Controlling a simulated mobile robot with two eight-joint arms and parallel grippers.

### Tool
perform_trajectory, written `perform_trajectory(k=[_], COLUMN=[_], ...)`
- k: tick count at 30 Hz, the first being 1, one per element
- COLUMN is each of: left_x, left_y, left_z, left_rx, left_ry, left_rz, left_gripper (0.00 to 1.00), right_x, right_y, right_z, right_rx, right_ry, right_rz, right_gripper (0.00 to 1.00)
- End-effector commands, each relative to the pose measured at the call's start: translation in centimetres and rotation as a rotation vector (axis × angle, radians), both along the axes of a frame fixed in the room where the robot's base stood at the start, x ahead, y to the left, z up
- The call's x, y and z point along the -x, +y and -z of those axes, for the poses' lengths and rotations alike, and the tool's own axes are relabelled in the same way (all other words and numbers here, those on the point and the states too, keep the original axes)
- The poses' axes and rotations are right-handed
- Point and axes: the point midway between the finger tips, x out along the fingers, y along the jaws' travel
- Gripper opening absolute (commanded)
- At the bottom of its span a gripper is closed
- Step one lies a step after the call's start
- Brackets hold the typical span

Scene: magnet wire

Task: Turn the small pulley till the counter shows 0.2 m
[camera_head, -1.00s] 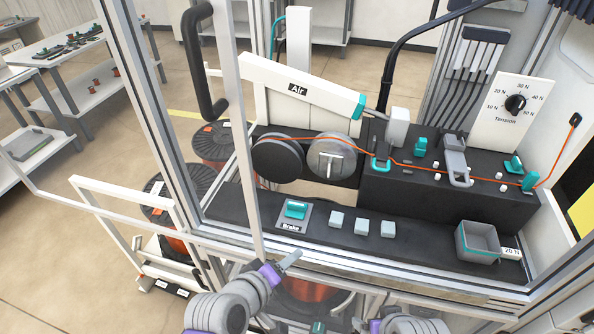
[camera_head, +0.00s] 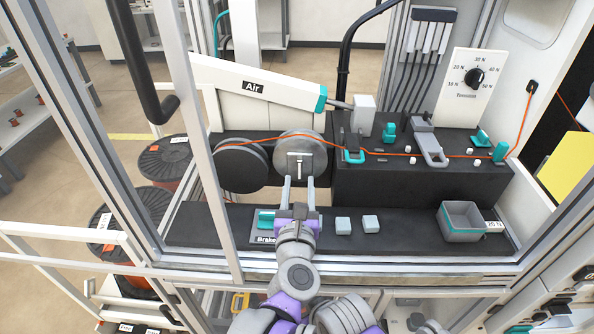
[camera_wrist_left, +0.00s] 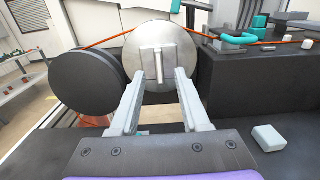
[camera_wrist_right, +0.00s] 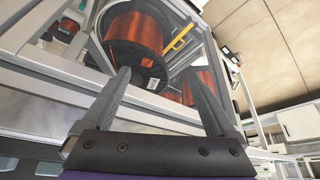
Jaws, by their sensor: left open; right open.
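A silver pulley disc (camera_head: 300,152) with a plate and an upright bar handle (camera_wrist_left: 158,65) on its face stands beside a dark disc (camera_head: 240,166). An orange wire (camera_head: 425,156) runs over the discs. My left gripper (camera_head: 298,181) is open and empty in front of the silver disc. In the left wrist view its fingers (camera_wrist_left: 160,78) point at the disc, one on each side of the bar, apart from it. I cannot make out a counter reading in any view. My right gripper (camera_wrist_right: 155,72) is open and empty, low down, facing copper spools (camera_wrist_right: 135,32).
A teal brake switch (camera_head: 266,218) and pale blocks (camera_head: 371,222) sit on the black ledge below the pulleys. A grey bin (camera_head: 462,220) is at the right. A tension dial (camera_head: 474,78) stands behind. Frame posts (camera_head: 205,130) stand close left of my left arm.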

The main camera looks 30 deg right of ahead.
Motion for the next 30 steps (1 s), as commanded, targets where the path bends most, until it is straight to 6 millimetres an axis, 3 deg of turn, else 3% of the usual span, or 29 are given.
perform_trajectory(k=[3,9,20,28,30], left_x=[-2.0,-3.9,-4.3,-4.3,-4.3], left_y=[-1.1,-2.3,-2.6,-2.6,-2.6], left_z=[0.0,0.0,0.0,0.0,0.0], left_rx=[-0.001,-0.001,-0.002,-0.002,-0.002], left_ry=[-0.001,-0.001,-0.001,-0.001,-0.001], left_rz=[-0.002,0.000,0.000,0.000,0.000], left_gripper=[0.46,0.46,0.46,0.00,0.00], right_x=[0.0,0.0,0.0,0.0,0.0], right_y=[0.0,0.0,0.0,0.0,0.0], right_z=[0.0,-0.1,-0.1,-0.1,-0.1], right_rx=[0.000,0.000,0.000,0.000,0.000], right_ry=[0.000,0.000,0.000,0.000,0.000], right_rz=[0.000,0.000,0.000,0.000,0.000], right_gripper=[0.93,0.93,0.93,0.93,0.93])
